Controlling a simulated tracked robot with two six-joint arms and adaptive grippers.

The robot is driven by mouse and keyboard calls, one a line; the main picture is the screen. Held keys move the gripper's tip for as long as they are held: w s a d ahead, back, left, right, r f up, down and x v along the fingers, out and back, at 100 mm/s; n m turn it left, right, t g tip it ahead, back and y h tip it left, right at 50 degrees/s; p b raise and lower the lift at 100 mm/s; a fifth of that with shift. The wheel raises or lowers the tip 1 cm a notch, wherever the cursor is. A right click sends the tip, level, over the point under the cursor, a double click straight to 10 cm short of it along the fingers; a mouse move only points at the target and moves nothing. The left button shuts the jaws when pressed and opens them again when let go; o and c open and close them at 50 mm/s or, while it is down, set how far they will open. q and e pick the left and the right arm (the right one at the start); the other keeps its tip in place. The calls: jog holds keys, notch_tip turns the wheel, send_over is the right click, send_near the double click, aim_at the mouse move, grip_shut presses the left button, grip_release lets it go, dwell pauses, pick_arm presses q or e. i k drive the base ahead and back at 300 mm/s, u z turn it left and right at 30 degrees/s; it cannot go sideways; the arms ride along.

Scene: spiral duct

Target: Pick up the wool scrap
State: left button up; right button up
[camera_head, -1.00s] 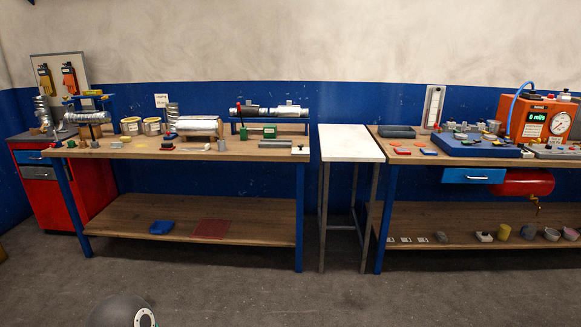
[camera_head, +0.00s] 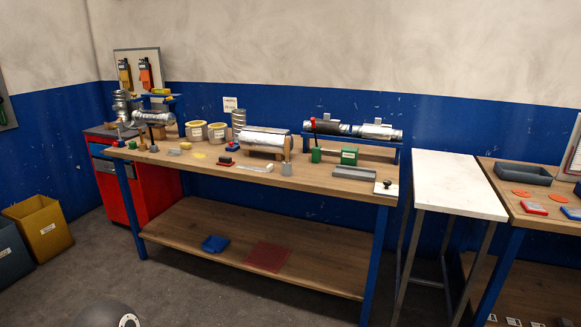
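A small flat yellow patch (camera_head: 199,155) lies on the wooden top of the left workbench (camera_head: 330,184), toward its left part. It looks like the wool scrap, but it is too small to be certain. Neither of my grippers is in view.
A white side table (camera_head: 457,186) is at right. Yellow (camera_head: 40,226) and dark bins stand at left. The floor before the bench is open.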

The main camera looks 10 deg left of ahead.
aim_at(183, 145)
jog(key=u, duration=0.35)
jog(key=i, duration=1.45)
jog(key=u, duration=0.75)
jog(key=i, duration=1.15)
jog(key=u, duration=0.85)
jog(key=i, duration=0.65)
jog(key=z, duration=0.15)
